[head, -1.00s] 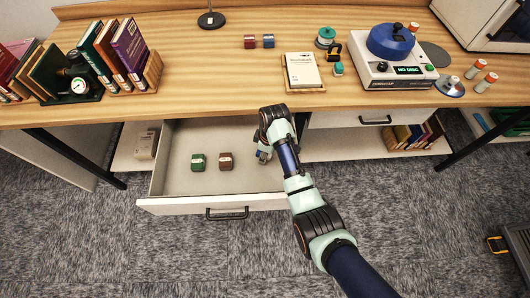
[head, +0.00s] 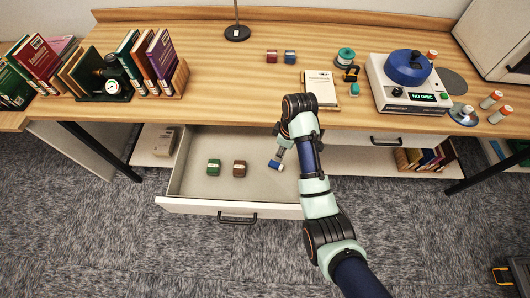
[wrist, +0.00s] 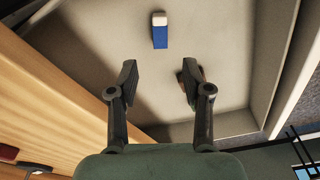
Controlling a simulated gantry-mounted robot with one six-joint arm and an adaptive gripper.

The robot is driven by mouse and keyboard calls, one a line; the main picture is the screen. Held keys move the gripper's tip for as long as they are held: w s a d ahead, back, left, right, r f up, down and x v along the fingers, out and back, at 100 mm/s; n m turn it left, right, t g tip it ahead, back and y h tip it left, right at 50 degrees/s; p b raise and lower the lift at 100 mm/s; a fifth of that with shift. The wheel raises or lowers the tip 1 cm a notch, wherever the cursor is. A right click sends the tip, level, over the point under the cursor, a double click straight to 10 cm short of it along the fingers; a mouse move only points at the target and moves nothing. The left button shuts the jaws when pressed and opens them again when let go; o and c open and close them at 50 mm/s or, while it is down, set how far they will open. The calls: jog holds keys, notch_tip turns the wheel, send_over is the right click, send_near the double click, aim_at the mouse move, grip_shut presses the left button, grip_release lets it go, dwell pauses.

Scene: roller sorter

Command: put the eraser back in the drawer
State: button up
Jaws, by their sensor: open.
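The eraser (head: 275,165), blue with a white end, lies inside the open drawer (head: 230,207), toward its right side. It also shows in the wrist view (wrist: 160,34), beyond my fingertips and apart from them. My gripper (head: 279,152) is over the right part of the drawer, just above the eraser. In the wrist view its two fingers (wrist: 158,82) are spread with nothing between them. The arm hides the drawer's right front corner in the head view.
A green block (head: 214,167) and a brown block (head: 239,169) sit in the drawer, left of the eraser. The desk (head: 210,90) above holds books, a tray with a white box (head: 321,88) and a blue-topped device (head: 408,68). The drawer's left side has free room.

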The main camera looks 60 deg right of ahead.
jog(key=w+a+r+t+h, duration=0.1)
jog(key=w+a+r+t, duration=0.15)
jog(key=w+a, duration=0.4)
jog(key=w+a+r+t, duration=0.1)
jog(key=w+a+r, duration=0.2)
jog(key=a, duration=0.6)
jog(key=w+a+r+t+h, duration=0.1)
jog(key=w+a+r+t, duration=0.2)
jog(key=a, duration=0.5)
jog(key=s+a+r+t+y, duration=0.1)
jog(key=a+r+t, duration=0.1)
jog(key=a+r, duration=0.3)
jog(key=s+a+r+t+y, duration=0.1)
jog(key=a+r+t, duration=0.2)
jog(key=a, duration=0.9)
notch_tip(320, 180, up, 3)
jog(key=shift+s+a+f, duration=0.1)
jog(key=shift+s+a, duration=0.2)
jog(key=shift+s, duration=0.05)
